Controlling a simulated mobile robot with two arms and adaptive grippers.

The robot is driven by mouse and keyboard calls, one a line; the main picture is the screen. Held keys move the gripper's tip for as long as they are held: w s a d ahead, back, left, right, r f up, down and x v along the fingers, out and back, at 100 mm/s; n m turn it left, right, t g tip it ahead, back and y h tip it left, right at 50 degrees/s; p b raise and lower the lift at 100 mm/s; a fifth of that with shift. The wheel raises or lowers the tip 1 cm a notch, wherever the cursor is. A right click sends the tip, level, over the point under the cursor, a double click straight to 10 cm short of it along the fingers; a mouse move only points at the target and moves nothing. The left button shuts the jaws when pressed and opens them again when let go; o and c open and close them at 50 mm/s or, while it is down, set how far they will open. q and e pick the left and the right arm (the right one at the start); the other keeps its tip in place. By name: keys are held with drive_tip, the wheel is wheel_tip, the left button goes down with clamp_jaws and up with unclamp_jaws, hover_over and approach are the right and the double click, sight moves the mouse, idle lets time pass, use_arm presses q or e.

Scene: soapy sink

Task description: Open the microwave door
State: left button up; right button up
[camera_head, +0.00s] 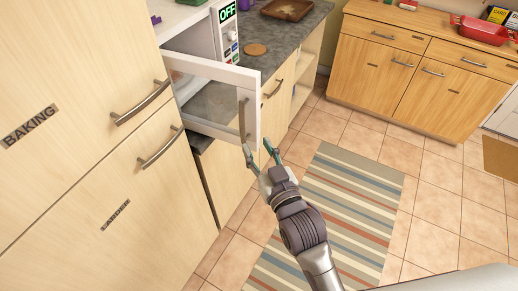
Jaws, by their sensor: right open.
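The white microwave (228,45) stands on the grey counter, with a green OFF display on its front. Its door (213,72) has a white frame and a see-through window, and stands swung open, out past the counter edge. The door's grey handle (243,118) is upright near the door's free edge. My right gripper (258,148) is open just below the handle, its fingers near the door's lower corner. Nothing shows between the fingers. I cannot tell whether a finger touches the door. My left gripper is out of view.
Tall wooden cabinets (80,110) with bar handles stand close at the left. A striped rug (345,195) covers open tile floor. Another wooden cabinet (415,75) with a red pan (482,30) stands at the back right.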

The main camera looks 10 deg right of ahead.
drive_tip(key=shift+w+f, duration=0.15)
drive_tip(key=shift+f, duration=0.1)
drive_tip(key=c, duration=0.4)
drive_tip(key=w+d+f+m+b, duration=0.1)
drive_tip(key=f, duration=0.1)
drive_tip(key=w+d+f+m+g, duration=0.1)
drive_tip(key=w+f+m+y+b, duration=0.1)
drive_tip(key=f, duration=0.1)
drive_tip(key=shift+w+d+f+m+g+b, duration=0.3)
drive_tip(key=shift+w+d+m+g+b, duration=0.05)
drive_tip(key=shift+w+d+m+g, duration=0.05)
clamp_jaws()
drive_tip(key=w+d+r+m+g+y+b, duration=0.2)
drive_tip(key=w+d+r+m+y+b, duration=0.15)
drive_tip(key=w+d+m+y, duration=0.4)
drive_tip(key=w+a+m+h+p, duration=0.2)
drive_tip(key=w+a+p, duration=0.15)
drive_tip(key=w, duration=0.45)
drive_tip(key=shift+s+a+f+p, duration=0.1)
drive_tip(key=shift+s+a+p, duration=0.25)
drive_tip(key=shift+s, duration=0.3)
drive_tip(key=shift+s+a+f+p, duration=0.15)
drive_tip(key=shift+s+a, duration=0.35)
drive_tip(key=shift+s, duration=0.1)
drive_tip(key=shift+s+a+f+p, duration=0.1)
drive_tip(key=shift+s+a+p, duration=0.25)
drive_tip(key=shift+s, duration=0.3)
